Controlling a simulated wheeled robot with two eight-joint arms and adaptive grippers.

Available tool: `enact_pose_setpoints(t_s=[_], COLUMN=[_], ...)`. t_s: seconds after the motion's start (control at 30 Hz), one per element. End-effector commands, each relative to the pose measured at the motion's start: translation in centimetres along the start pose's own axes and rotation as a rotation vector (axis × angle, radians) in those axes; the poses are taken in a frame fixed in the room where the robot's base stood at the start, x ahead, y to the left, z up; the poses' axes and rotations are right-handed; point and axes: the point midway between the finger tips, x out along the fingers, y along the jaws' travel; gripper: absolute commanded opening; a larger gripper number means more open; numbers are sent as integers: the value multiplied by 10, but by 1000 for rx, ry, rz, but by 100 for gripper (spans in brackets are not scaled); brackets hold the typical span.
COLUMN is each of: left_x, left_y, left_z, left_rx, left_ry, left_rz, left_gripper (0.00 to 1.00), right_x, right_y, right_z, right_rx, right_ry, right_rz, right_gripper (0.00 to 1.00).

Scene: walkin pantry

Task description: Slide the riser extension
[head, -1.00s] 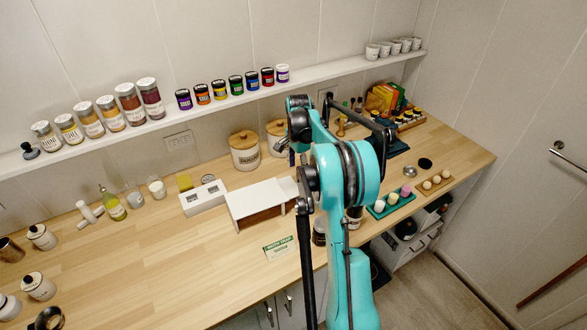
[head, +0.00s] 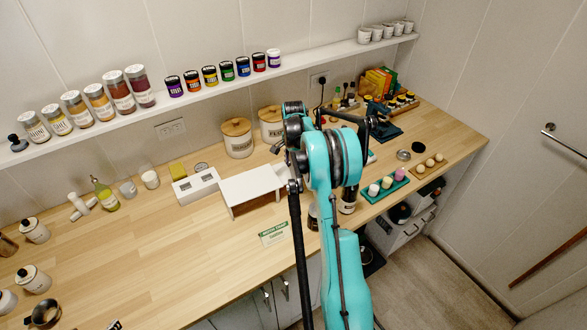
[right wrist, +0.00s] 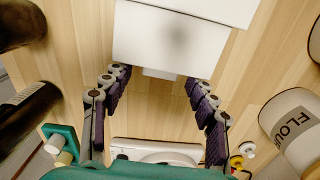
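A white riser (head: 250,184) with a flat top and a brown shaded front opening stands mid-counter in the head view. Its right end is partly behind my right arm. In the right wrist view a broad white panel of the riser (right wrist: 170,35) lies straight ahead, with a small white tab (right wrist: 160,74) at its near edge. My left gripper is not in view.
A white box with openings (head: 196,186) stands left of the riser. A flour canister (right wrist: 295,120) is close on one side, dark bottles (right wrist: 25,115) on the other. A green card (head: 273,234) lies in front. A green tray (head: 384,185) stands right.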

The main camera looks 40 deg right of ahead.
Motion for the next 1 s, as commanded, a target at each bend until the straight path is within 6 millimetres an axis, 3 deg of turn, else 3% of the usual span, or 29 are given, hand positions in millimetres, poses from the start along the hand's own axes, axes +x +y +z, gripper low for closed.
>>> enact_pose_setpoints(t_s=[0.03,0.2,0.23,0.4,0.73,1.0], left_x=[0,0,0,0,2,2], left_y=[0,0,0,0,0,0], left_z=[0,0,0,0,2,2], left_rx=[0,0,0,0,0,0], left_ry=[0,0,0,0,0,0], left_rz=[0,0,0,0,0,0], left_gripper=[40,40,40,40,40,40], right_x=[0,0,0,0,0,0], right_y=[0,0,0,0,0,0], right_z=[0,0,0,-7,-73,-82], right_rx=[0,0,0,2,2,0], right_ry=[0,0,0,0,0,0], right_rz=[0,0,0,0,0,0], right_gripper=[48,3,0,0,0,0])
